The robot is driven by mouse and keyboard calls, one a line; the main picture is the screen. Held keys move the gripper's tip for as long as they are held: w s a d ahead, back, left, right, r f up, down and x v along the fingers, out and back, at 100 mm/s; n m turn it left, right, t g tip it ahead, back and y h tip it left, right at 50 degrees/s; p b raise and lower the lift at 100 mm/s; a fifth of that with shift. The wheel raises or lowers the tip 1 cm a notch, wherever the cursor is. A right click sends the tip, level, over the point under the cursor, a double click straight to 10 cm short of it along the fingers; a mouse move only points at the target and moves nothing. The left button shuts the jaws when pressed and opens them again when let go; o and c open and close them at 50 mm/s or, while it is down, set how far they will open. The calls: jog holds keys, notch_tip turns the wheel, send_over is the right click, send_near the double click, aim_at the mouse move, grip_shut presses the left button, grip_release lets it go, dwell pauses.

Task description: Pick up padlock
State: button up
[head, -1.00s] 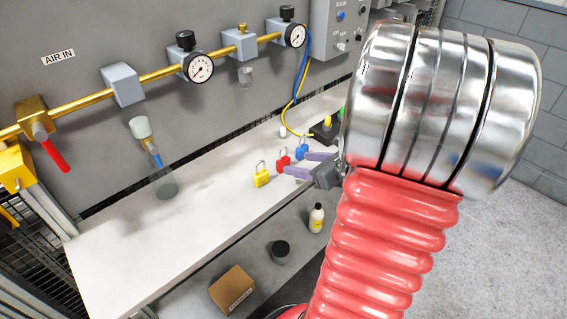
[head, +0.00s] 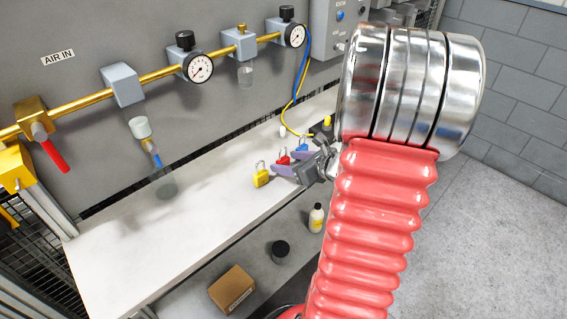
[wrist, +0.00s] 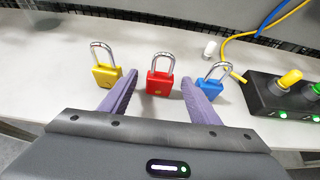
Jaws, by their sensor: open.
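Three padlocks stand in a row on the white bench, shackles up. The yellow padlock (head: 261,177) is on the left, and shows in the wrist view too (wrist: 106,76). The red padlock (wrist: 160,84) is in the middle, and the blue padlock (wrist: 208,88) is on the right; both are partly hidden by my fingers in the head view. My gripper (wrist: 158,77) has its two purple fingers spread and empty. In the wrist view the red padlock appears between the fingers, the yellow one outside the left finger and the blue one partly behind the right finger.
A black box with coloured buttons (wrist: 284,98) and a small white object (wrist: 209,49) are to the right. Yellow and blue cables run behind. The bench (head: 140,235) is clear at left. A bottle (head: 316,218) and cardboard box (head: 232,289) are on the lower shelf.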

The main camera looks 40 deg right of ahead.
aim_at(285, 162)
jog(key=shift+x, duration=1.5)
jog(key=c, duration=1.2)
jog(key=shift+r, duration=0.1)
jog(key=shift+r, duration=4.95)
